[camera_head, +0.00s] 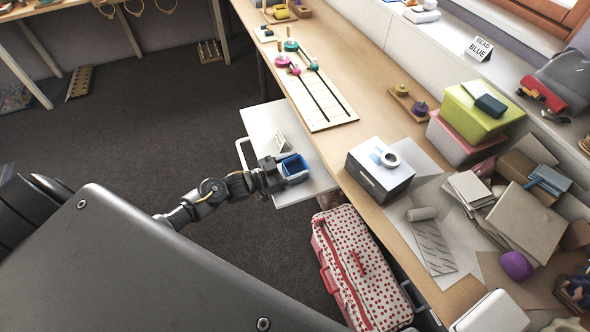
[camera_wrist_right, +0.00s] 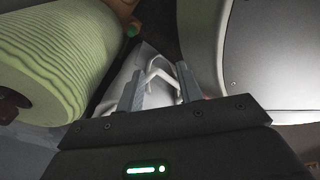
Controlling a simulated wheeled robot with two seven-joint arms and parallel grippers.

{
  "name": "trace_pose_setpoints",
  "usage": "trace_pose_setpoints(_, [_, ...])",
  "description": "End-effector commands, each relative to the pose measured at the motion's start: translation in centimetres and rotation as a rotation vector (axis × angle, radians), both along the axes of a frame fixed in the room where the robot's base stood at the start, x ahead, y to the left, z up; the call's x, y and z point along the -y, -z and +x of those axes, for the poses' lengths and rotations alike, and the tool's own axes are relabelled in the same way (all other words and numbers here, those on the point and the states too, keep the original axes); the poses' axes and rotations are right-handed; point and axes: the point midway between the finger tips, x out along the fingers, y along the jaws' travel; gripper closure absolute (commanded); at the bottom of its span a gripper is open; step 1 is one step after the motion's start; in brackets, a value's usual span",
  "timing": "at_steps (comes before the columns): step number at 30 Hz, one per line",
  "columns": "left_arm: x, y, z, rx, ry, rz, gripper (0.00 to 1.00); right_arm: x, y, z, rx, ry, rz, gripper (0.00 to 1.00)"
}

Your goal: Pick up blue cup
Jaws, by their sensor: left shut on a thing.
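The blue cup (camera_head: 295,167) is a small square-looking blue vessel with a dark opening. In the head view it is over the white pulled-out board (camera_head: 262,122) beside the long table. My left gripper (camera_head: 281,171) reaches it from the left and is shut on its near side. Whether the cup touches the board I cannot tell. My right gripper (camera_wrist_right: 160,78) shows only in the right wrist view, its two fingers apart. A white bent handle (camera_wrist_right: 160,70) shows between and beyond the fingers.
A white box (camera_head: 380,172) stands on the table right of the cup. A red-dotted case (camera_head: 350,255) is below the board. A bead board (camera_head: 322,105) lies further back. A large green ribbed roll (camera_wrist_right: 60,55) is close left of my right gripper.

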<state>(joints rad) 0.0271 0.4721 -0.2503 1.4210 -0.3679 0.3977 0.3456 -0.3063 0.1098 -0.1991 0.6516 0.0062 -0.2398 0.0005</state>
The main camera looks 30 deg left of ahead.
Motion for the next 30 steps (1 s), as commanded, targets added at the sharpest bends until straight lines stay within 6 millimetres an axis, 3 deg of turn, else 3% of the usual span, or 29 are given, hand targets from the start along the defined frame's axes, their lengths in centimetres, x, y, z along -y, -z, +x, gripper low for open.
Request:
trace_pose_setpoints(8, [0.0,-0.7,0.0,0.001,0.001,0.000,0.58,0.0,-0.1,0.0,0.000,0.000,0.000,0.64])
trace_pose_setpoints(14, [0.0,-3.3,0.0,0.004,0.001,0.000,0.58,0.0,-0.6,-0.1,0.000,0.000,0.001,0.64])
trace_pose_setpoints(24, [-4.8,-9.1,-1.9,0.002,0.001,0.006,0.58,-0.5,-0.5,-0.2,-0.003,0.002,0.006,0.64])
trace_pose_setpoints(30, [-8.8,-10.7,-3.3,-0.001,0.000,0.005,0.58,-0.5,0.2,-0.1,-0.002,0.002,0.006,0.64])
